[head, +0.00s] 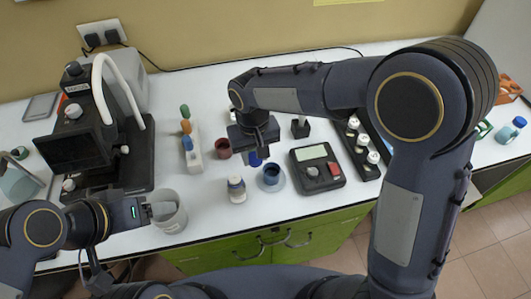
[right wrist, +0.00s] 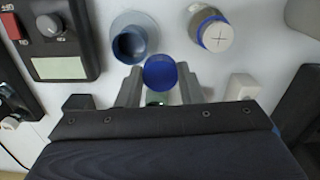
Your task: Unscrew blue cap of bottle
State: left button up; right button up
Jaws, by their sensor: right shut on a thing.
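A round blue cap (right wrist: 160,72) sits between the fingertips of my right gripper (right wrist: 158,88) in the right wrist view. In the head view the right gripper (head: 256,150) points down over the table, with a blue piece (head: 255,159) just under it. The gripper is shut on the blue cap. Whether a bottle is under the cap is mostly hidden by the gripper. Another bottle (head: 510,131) with a blue cap lies or stands at the far right. My left gripper (head: 160,209) is at the clear beaker (head: 170,222); its opening is unclear.
A blue cup (head: 270,174) on a clear dish and a white-topped bottle with a blue ring (head: 236,190) stand close by. A scale-like device (head: 317,170) and a rack of white-capped vials (head: 362,150) are right. A black instrument (head: 90,140) stands left. The front middle edge is clear.

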jog(key=w+f+b, duration=0.1)
jog(key=w+f, duration=0.2)
jog(key=w+d+f+b, duration=0.1)
jog(key=w+f+b, duration=0.1)
jog(key=w+f, duration=0.1)
jog(key=shift+d, duration=0.15)
jog(key=shift+w+f+b, duration=0.2)
jog(key=shift+f+b, duration=1.25)
jog(key=shift+f, duration=0.6)
jog(key=o, duration=1)
jog(key=shift+o, duration=0.3)
jog(key=shift+r, duration=0.15)
notch_tip(320, 180, up, 12)
jog(key=p, duration=0.9)
jog(key=shift+r, duration=0.15)
